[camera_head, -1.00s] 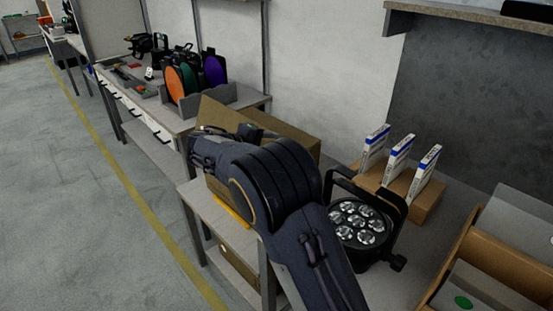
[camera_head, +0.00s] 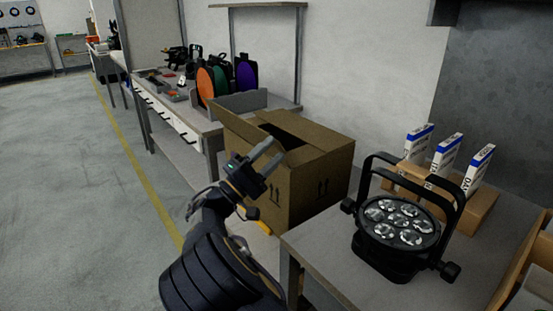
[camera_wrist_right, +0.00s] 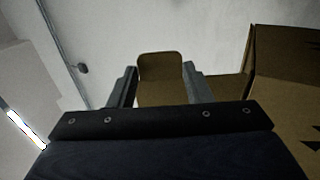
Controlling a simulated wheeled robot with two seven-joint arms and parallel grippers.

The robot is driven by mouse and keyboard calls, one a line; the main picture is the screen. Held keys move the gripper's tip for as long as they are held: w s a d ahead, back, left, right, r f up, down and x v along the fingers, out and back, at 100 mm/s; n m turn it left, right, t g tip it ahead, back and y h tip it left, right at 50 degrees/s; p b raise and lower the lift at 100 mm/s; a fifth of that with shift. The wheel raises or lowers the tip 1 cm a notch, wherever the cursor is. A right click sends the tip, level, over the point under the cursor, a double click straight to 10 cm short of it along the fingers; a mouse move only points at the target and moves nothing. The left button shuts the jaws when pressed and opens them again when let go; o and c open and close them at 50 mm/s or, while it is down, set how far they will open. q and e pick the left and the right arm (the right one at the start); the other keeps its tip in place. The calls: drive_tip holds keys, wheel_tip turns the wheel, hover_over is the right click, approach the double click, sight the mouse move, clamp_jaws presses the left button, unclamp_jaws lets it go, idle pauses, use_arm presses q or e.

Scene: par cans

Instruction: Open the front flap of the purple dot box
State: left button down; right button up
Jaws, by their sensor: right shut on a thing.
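A brown cardboard box (camera_head: 325,190) stands left of the table with the stage light, with arrow marks on its side and a dark opening on top. A flap (camera_head: 239,133) sticks up at its left, and another flap (camera_head: 307,130) shows at its right back. My right gripper (camera_head: 272,160) is at the near top edge of the box. In the right wrist view, its fingers (camera_wrist_right: 160,85) are on either side of a brown cardboard flap (camera_wrist_right: 160,66), shut on it. The box wall (camera_wrist_right: 285,90) is at the right. My left gripper is out of view.
A black stage light (camera_head: 400,222) stands on the grey table (camera_head: 310,245) at right. Several white-and-blue cartons stand in a cardboard holder (camera_head: 470,205) behind it. A workbench with orange, green and purple discs (camera_head: 246,73) is behind the box. Open floor lies at left.

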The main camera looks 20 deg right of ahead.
drive_tip(key=shift+s+a+f+t+h+b, duration=0.25)
drive_tip(key=shift+a+f+h+b, duration=0.45)
drive_tip(key=shift+h, duration=0.4)
drive_tip(key=shift+d, duration=0.1)
drive_tip(key=o, duration=1.4)
drive_tip(key=shift+f, duration=0.1)
drive_tip(key=v, duration=0.7)
drive_tip(key=shift+a+f, duration=0.25)
drive_tip(key=shift+f, duration=0.05)
drive_tip(key=shift+r, duration=0.15)
